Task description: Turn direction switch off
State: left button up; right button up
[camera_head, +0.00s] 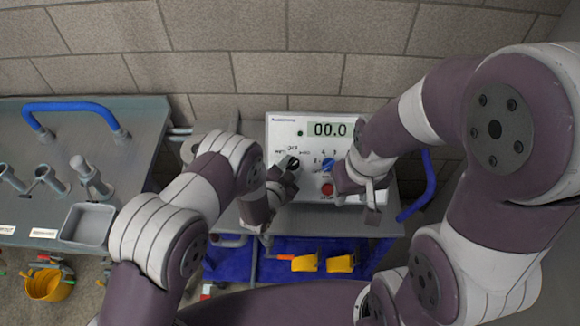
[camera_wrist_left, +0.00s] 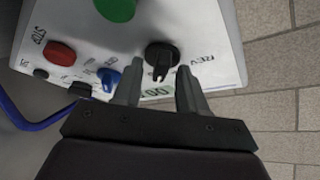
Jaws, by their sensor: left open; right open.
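The direction switch is a black rotary knob (camera_wrist_left: 161,56) on a white control box (camera_head: 295,128), with the label REV beside it in the left wrist view. In that view its narrow grip points down the picture, toward the display. The knob also shows in the head view (camera_head: 290,162). My left gripper (camera_wrist_left: 160,70) is open, with one finger on each side of the knob's grip; I cannot tell whether they touch it. In the head view my left gripper (camera_head: 282,180) is at the box's left front. My right gripper (camera_head: 372,203) is open at the box's right side.
The box has a display (camera_head: 329,129) reading 00.0, a blue knob (camera_head: 327,164), a red button (camera_head: 327,189) and a green button (camera_wrist_left: 116,8). A metal table (camera_head: 140,108) with a blue handle stands at left. A yellow bucket (camera_head: 45,284) is below it. A brick wall is behind.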

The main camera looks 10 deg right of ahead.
pick_arm(q)
jog(key=shift+s+r, duration=0.1)
jog(key=shift+s, duration=0.05)
jog(key=shift+c, duration=0.6)
jog(key=shift+a, duration=0.15)
grip_shut()
jog(key=shift+s, duration=0.1)
